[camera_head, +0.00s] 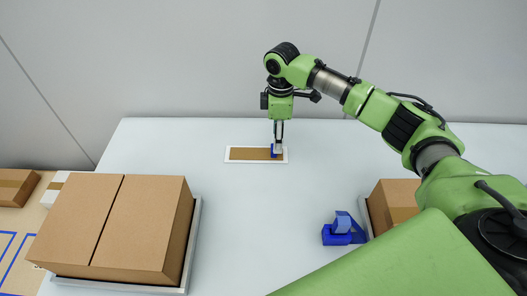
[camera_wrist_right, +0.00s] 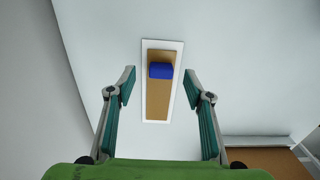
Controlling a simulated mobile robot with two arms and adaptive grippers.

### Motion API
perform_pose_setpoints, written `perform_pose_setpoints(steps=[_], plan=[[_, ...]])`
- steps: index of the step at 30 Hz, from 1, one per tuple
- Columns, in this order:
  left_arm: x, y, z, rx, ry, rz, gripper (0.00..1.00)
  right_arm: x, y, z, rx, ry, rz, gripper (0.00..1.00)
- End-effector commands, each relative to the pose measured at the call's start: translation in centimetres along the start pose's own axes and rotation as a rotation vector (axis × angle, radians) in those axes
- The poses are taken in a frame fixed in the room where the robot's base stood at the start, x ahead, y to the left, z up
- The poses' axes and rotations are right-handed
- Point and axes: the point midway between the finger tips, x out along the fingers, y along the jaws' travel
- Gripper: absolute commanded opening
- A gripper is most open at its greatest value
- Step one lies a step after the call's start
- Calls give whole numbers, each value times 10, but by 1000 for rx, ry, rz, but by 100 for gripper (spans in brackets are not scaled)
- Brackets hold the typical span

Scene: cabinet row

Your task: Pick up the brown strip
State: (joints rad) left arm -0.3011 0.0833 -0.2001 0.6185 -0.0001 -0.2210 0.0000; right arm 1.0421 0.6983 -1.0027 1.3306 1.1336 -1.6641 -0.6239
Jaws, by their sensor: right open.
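The brown strip (camera_head: 248,153) lies flat on a thin white plate (camera_head: 228,159) near the back of the table. A small blue block (camera_head: 273,151) sits on the strip towards its right end. My right gripper (camera_head: 279,149) points down over that end. In the right wrist view, the strip (camera_wrist_right: 158,100) runs lengthwise between the spread fingers of my right gripper (camera_wrist_right: 160,80), with the blue block (camera_wrist_right: 161,70) on it near the far end. The fingers are open and apart from the strip. My left gripper is not in view.
A large cardboard box (camera_head: 115,225) stands in a grey tray at the front left. A blue tape dispenser (camera_head: 342,230) and another box (camera_head: 394,203) are at the right. The table (camera_head: 240,200) between them is clear. A pale wall rises behind.

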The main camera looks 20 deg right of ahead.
Motion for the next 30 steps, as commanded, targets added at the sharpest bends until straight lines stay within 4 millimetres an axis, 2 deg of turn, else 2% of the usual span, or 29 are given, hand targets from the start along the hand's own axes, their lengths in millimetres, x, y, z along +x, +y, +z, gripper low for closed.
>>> perform_pose_setpoints(steps=[6, 9, 17, 18, 21, 30], plan=[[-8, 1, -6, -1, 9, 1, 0, 33, -3, -4, 0, -2, -4, 47], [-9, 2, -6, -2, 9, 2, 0, 43, -3, -4, -1, -1, -2, 47], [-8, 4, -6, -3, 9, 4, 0, 46, -2, -5, -1, 0, -1, 47], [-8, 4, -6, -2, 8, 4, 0, 46, -2, -5, -1, 0, -1, 42], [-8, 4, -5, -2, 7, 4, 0, 46, -2, -5, -1, 0, -1, 17], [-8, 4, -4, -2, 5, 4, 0, 46, -2, -4, -1, 0, 0, 18]])
